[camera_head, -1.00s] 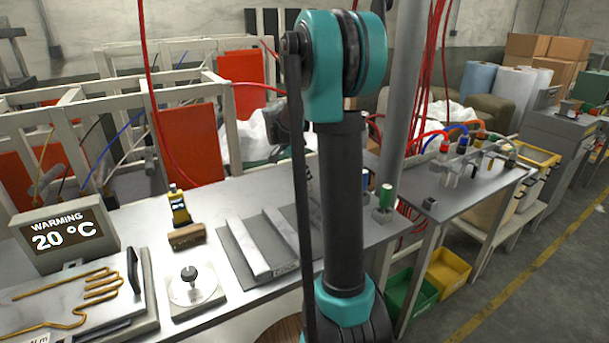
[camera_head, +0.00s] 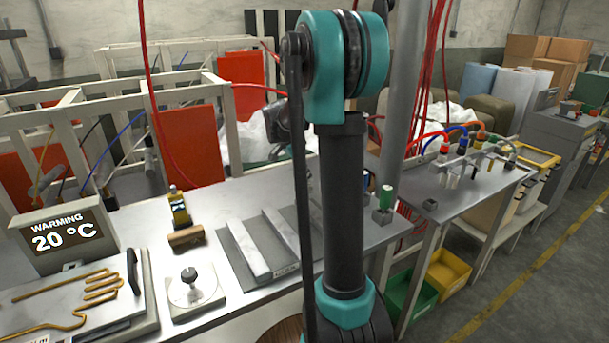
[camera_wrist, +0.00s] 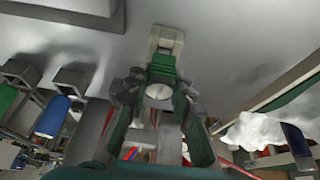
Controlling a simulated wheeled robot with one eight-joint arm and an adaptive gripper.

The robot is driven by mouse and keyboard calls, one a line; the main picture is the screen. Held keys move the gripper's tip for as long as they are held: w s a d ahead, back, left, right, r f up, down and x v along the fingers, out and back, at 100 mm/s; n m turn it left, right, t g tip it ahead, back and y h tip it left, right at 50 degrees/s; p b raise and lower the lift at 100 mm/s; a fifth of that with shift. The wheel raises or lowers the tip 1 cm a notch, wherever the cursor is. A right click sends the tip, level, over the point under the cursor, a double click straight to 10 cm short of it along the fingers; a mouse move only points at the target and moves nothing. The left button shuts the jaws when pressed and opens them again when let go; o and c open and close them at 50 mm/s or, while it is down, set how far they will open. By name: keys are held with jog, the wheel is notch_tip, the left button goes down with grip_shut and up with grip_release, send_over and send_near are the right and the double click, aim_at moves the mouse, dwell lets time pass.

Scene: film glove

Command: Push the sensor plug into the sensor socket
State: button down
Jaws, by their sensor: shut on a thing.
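In the wrist view my gripper (camera_wrist: 160,100) is shut on a green piece (camera_wrist: 163,63), which I take to be the sensor plug. A pale grey block (camera_wrist: 165,38) sits at the far end of the green piece, against the grey surface. I cannot tell whether that block is the sensor socket or part of the plug, nor how deep the plug sits. In the head view my arm hides the gripper and what it holds. A green-topped plug (camera_head: 386,197) stands upright on a small grey block (camera_head: 382,216) to the right of my arm.
In the wrist view, a green plug (camera_wrist: 8,97) and a blue plug (camera_wrist: 53,116) sit at grey blocks on the left. In the head view, a rack with coloured connectors and hoses (camera_head: 463,148) stands on the right bench. Metal rails (camera_head: 243,250) lie left of my arm.

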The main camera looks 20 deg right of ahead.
jog(key=shift+r, duration=0.2)
jog(key=shift+r, duration=2)
jog(key=shift+r, duration=0.1)
jog(key=shift+r, duration=1.4)
jog(key=shift+s, duration=0.1)
